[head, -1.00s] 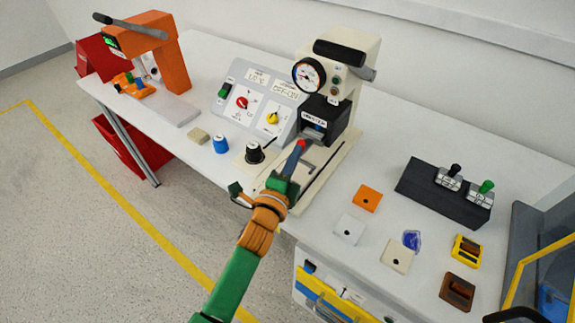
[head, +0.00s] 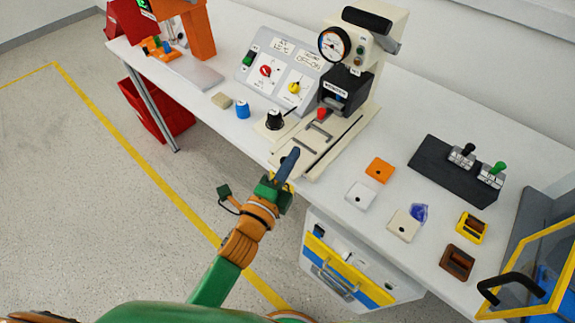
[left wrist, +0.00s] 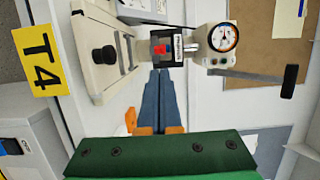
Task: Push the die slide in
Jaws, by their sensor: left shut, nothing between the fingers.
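The cream press (head: 361,55) stands on the table with a dial and a black labelled housing (head: 347,88). A red knob (head: 321,114), apparently on the die slide, sits at the housing mouth; how deep the slide sits is unclear. The knob also shows in the left wrist view (left wrist: 160,48). Grey bracket shapes lie on the press base (head: 345,135). My left gripper (head: 294,152) is shut and empty over the front end of the base, apart from the red knob. In the left wrist view its blue-grey fingers (left wrist: 160,78) point toward the housing. My right gripper is out of view.
A black-knobbed dial (head: 275,119) and a blue cap (head: 242,109) stand left of the press base. Square plates, including an orange one (head: 380,170), lie to the right. A black switch block (head: 450,168) is farther right. A drawer unit (head: 350,275) is below.

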